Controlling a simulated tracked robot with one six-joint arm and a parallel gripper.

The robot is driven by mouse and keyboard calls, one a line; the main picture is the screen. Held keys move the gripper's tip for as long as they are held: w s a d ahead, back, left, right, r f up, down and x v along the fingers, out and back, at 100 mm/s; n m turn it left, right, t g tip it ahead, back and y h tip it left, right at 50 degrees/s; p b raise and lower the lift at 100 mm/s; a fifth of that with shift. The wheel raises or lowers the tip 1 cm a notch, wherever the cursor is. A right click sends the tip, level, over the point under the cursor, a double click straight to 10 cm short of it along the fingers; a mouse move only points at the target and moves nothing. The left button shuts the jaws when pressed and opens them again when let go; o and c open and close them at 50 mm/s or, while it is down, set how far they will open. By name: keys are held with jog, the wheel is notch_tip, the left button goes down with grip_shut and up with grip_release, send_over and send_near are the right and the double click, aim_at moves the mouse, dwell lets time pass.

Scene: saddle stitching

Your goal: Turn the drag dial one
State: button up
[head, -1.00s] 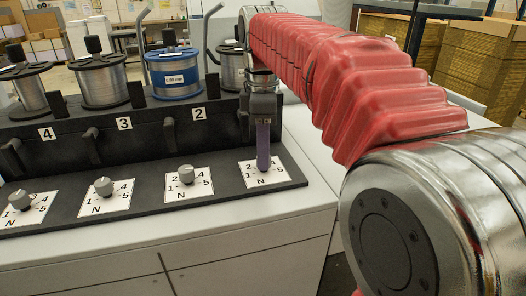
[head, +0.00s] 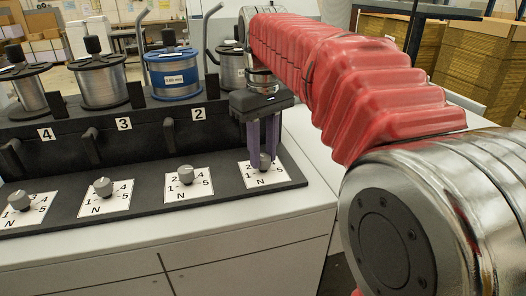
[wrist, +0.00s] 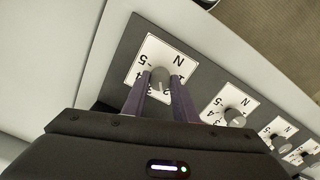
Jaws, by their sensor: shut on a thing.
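Drag dial one is the grey knob (head: 264,158) on the rightmost white numbered plate (head: 281,179) in the head view. In the wrist view the knob (wrist: 160,75) sits on its plate (wrist: 157,50) between my two purple fingers. My gripper (head: 264,164) points down from above, and its fingers are shut on the knob from both sides; it also shows in the wrist view (wrist: 161,80). The fingers hide part of the plate's numbers, so I cannot read the knob's exact setting.
More dials stand to the left: dial two (head: 186,174), dial three (head: 103,187) and dial four (head: 20,200). Behind them is a black rack with wire spools, one of them blue-rimmed (head: 173,73). The pale machine top (head: 200,232) in front is clear.

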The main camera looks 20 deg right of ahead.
aim_at(264, 156)
jog(key=m, duration=0.7)
jog(key=shift+d, duration=0.15)
dwell(0.5)
jog(key=o, duration=1)
jog(key=shift+o, duration=0.2)
jog(key=shift+r, duration=0.1)
notch_tip(264, 156, up, 14)
jog(key=shift+f, duration=0.2)
